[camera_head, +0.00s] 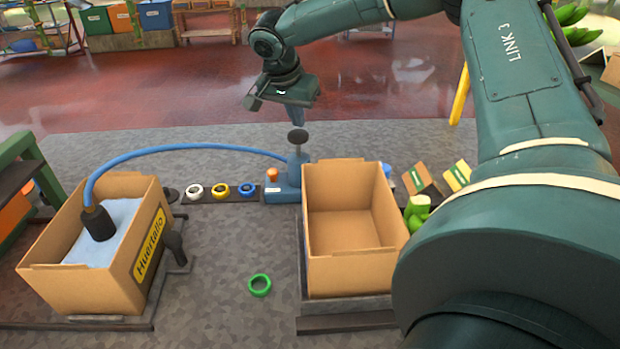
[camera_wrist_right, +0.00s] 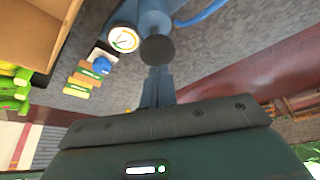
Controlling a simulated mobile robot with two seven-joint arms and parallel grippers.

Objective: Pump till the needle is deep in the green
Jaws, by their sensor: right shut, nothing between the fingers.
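The blue pump (camera_head: 288,185) stands behind the empty carton, with a dark round knob (camera_head: 297,138) on top. The knob shows from above in the right wrist view (camera_wrist_right: 157,49). Beside it there, a white round gauge (camera_wrist_right: 124,39) has coloured marks; its needle is too small to read. A blue hose (camera_head: 175,148) arcs from the pump to a black fitting (camera_head: 98,223) on a pale bag in the left carton. My right gripper (camera_head: 297,121) points down just above the knob, shut and empty; I cannot tell whether it touches. My left gripper is not in view.
The left carton (camera_head: 148,255) and the empty open carton (camera_head: 350,269) stand apart in front. White, yellow and blue rings (camera_head: 220,190) lie on a dark strip; a green ring (camera_head: 259,285) lies on the floor. Green bananas (camera_head: 417,212) and small boxes are at the right.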

